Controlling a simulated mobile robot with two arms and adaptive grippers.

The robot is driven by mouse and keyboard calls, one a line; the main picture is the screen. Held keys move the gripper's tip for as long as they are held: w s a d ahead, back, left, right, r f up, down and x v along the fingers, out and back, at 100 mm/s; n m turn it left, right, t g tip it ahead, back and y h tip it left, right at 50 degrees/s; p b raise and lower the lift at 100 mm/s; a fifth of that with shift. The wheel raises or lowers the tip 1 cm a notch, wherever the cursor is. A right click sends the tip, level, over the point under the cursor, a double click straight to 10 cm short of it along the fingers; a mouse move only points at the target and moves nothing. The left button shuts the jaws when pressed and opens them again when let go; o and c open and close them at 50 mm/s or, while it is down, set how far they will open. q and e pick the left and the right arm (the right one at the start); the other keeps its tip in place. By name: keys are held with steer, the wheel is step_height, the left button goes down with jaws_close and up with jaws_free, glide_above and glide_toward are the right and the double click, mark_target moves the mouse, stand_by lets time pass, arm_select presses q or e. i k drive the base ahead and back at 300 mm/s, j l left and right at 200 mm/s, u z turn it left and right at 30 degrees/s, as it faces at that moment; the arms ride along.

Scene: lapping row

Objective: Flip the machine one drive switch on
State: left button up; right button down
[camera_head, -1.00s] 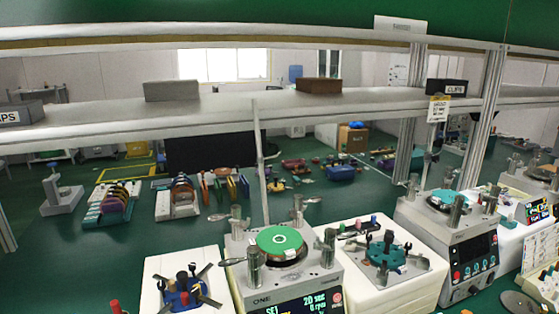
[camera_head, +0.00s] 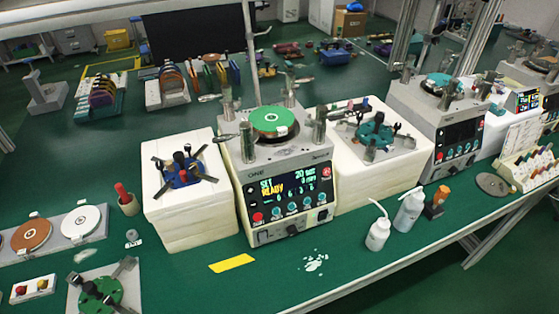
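Machine one (camera_head: 312,163), a grey box labelled ONE, stands in the middle of the green bench with a green disc (camera_head: 272,120) on top. Its lit display (camera_head: 285,183) reads SET and READY in large letters. Neither of my grippers is in view.
White blocks carrying fixtures flank the machine, left (camera_head: 190,222) and right (camera_head: 378,180). A second machine (camera_head: 440,125) stands further right. White bottles (camera_head: 378,233) are at the right front. A yellow strip (camera_head: 232,263) and white spots (camera_head: 316,261) mark the otherwise clear bench front.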

mark_target(263, 236)
steer(key=k+z, duration=0.4)
steer(key=k, duration=0.8)
